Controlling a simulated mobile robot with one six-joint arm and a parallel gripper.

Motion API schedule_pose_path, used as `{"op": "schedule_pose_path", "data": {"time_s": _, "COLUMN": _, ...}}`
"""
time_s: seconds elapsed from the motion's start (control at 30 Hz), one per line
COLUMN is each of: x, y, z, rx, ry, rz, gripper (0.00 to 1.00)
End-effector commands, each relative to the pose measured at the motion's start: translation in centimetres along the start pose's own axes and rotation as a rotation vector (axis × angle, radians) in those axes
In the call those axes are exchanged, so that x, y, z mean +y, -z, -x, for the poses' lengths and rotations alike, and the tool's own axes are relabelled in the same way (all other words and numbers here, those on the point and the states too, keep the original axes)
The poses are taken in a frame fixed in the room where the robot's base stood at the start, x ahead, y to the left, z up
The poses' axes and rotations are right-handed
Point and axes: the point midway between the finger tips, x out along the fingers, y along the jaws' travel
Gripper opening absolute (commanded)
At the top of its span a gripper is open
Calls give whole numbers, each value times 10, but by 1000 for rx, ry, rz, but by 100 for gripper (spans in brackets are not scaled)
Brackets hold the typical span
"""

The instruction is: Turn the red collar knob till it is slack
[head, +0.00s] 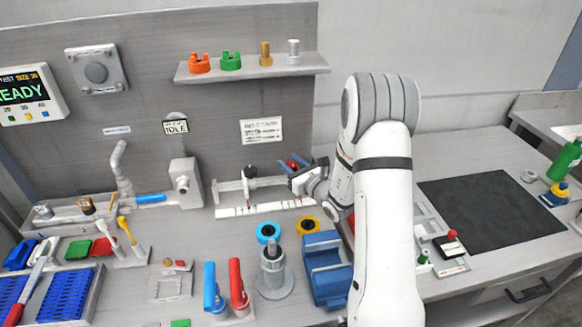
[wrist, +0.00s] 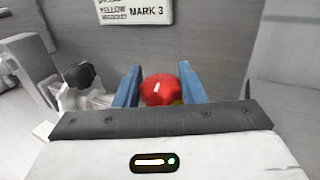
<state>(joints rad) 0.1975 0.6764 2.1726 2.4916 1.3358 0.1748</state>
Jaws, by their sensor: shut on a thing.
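The red collar knob (wrist: 158,90) is a small lobed knob with a white mark on its face, seen between the two blue fingers of my gripper (wrist: 159,88) in the wrist view. The fingers are shut on its sides. In the head view the red knob (head: 293,163) shows in part at the fingertips of my gripper (head: 294,168), at the right end of a grey slide fixture (head: 250,184). The body behind the knob is mostly hidden by the gripper. A dark knob (wrist: 80,74) stands to the left in the wrist view.
A white scale strip (head: 262,208) runs below the fixture. Blue and yellow rings (head: 268,232), a grey post (head: 275,270) and a blue block (head: 326,268) stand in front. A shelf (head: 255,70) is above. The black mat (head: 490,220) at right is clear.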

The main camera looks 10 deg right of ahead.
Motion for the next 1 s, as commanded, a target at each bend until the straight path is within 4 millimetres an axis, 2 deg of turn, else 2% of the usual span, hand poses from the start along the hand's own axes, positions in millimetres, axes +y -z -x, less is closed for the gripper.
{"op": "schedule_pose_path", "data": {"time_s": 0.1, "x": 0, "y": 0, "z": 0, "rx": 0, "ry": 0, "rz": 0, "gripper": 14}}
{"op": "schedule_pose_path", "data": {"time_s": 0.13, "x": 0, "y": 0, "z": 0, "rx": 0, "ry": 0, "rz": 0, "gripper": 39}}
{"op": "schedule_pose_path", "data": {"time_s": 0.37, "x": 0, "y": 0, "z": 0, "rx": 0, "ry": -1, "rz": 0, "gripper": 57}}
{"op": "schedule_pose_path", "data": {"time_s": 0.67, "x": -1, "y": 1, "z": 4, "rx": 1, "ry": 0, "rz": -1, "gripper": 57}}
{"op": "schedule_pose_path", "data": {"time_s": 1.0, "x": -2, "y": 2, "z": 58, "rx": 0, "ry": 2, "rz": -1, "gripper": 57}}
